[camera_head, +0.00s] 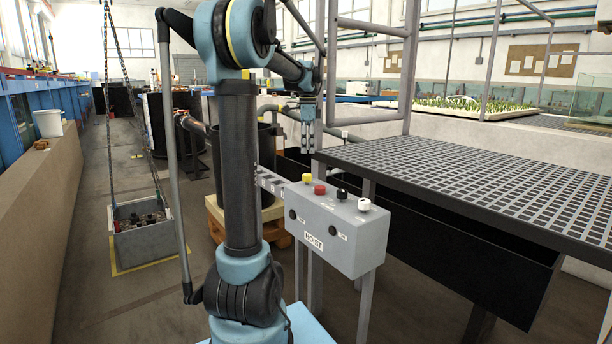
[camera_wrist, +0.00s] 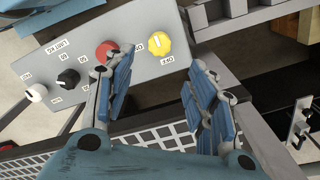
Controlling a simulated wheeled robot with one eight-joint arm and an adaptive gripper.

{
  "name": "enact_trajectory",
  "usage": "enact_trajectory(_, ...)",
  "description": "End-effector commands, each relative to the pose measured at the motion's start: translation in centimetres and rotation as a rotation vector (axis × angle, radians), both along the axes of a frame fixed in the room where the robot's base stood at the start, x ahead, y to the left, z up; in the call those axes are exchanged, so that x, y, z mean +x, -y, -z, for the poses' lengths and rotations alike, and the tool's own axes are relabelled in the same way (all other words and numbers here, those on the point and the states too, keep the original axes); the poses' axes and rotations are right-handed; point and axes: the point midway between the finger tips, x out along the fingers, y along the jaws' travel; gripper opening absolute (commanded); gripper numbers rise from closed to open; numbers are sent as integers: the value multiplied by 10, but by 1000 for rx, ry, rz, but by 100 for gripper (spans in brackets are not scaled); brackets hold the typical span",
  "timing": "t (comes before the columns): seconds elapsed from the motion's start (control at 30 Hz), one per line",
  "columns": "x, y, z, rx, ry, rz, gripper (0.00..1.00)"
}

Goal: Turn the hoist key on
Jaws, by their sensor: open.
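The grey hoist control box (camera_head: 352,258) stands on legs in the middle of the head view, with a "HOIST" label on its front. Its top carries a yellow knob (camera_head: 307,178), a red button (camera_head: 320,189), a black knob (camera_head: 341,194) and a white knob (camera_head: 364,205). The wrist view shows the yellow knob (camera_wrist: 160,43), red button (camera_wrist: 107,51), black knob (camera_wrist: 68,78) and white knob (camera_wrist: 37,92).
A black grating platform (camera_head: 480,185) lies right of the box, close to it. A dark tank (camera_head: 265,150) on a wooden base stands behind my arm. Open floor lies at the left.

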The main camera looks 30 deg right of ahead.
Motion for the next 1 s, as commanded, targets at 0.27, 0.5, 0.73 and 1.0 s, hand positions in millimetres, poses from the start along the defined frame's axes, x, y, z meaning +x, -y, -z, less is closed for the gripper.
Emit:
enact_trajectory(0.27,0,0,49,0,0,-1,51)
enact_trajectory(0.5,0,0,87,0,0,-1,51)
enact_trajectory(0.73,0,0,109,0,0,-1,51)
enact_trajectory(1.0,0,0,113,0,0,-1,51)
